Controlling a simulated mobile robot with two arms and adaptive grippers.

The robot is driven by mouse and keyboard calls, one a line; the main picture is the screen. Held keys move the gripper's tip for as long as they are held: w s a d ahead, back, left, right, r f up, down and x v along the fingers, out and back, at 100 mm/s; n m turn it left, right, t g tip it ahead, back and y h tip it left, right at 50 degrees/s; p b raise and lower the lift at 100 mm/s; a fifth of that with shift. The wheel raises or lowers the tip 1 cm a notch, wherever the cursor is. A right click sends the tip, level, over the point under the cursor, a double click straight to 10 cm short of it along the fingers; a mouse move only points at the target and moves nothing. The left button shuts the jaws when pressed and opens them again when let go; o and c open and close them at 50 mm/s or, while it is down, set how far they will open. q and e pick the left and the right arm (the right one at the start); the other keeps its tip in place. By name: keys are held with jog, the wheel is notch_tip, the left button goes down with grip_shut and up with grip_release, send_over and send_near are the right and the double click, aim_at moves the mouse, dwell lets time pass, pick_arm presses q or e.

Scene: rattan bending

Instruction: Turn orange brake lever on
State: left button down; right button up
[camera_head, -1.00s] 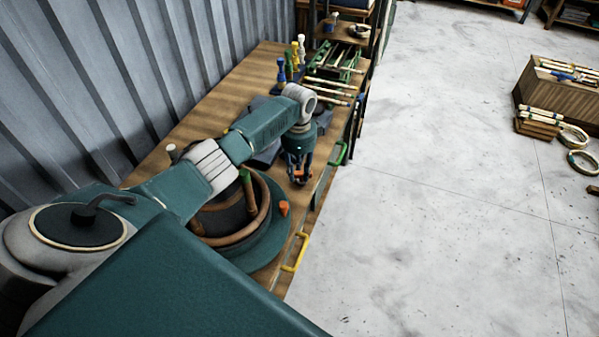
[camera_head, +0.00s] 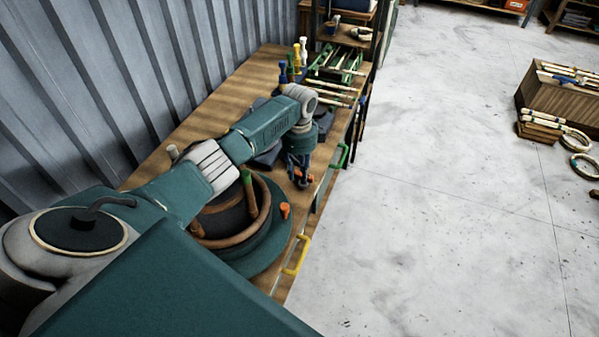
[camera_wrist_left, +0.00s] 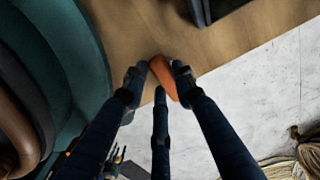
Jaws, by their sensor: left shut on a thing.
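An orange lever (camera_wrist_left: 176,76) sits at the front edge of the wooden workbench (camera_head: 222,97). My left gripper (camera_head: 302,181) points down at it and is shut on it; in the left wrist view the fingers (camera_wrist_left: 160,80) close around its near part. In the head view the fingers hide most of this lever. A second orange lever (camera_head: 284,210) stands on the rim of the round teal base (camera_head: 262,254), apart from the gripper. My right gripper is not in view.
A brown rattan ring (camera_head: 240,238) lies on the round base. A yellow handle (camera_head: 296,255) and a green handle (camera_head: 343,155) project from the bench front. Rattan sticks (camera_head: 330,95) lie at the far end. The floor to the right is mostly clear.

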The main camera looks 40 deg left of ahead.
aim_at(299, 175)
pick_arm(q)
jog(key=shift+w+a+r, duration=0.1)
jog(key=c, duration=1.4)
grip_release()
notch_tip(299, 175, up, 12)
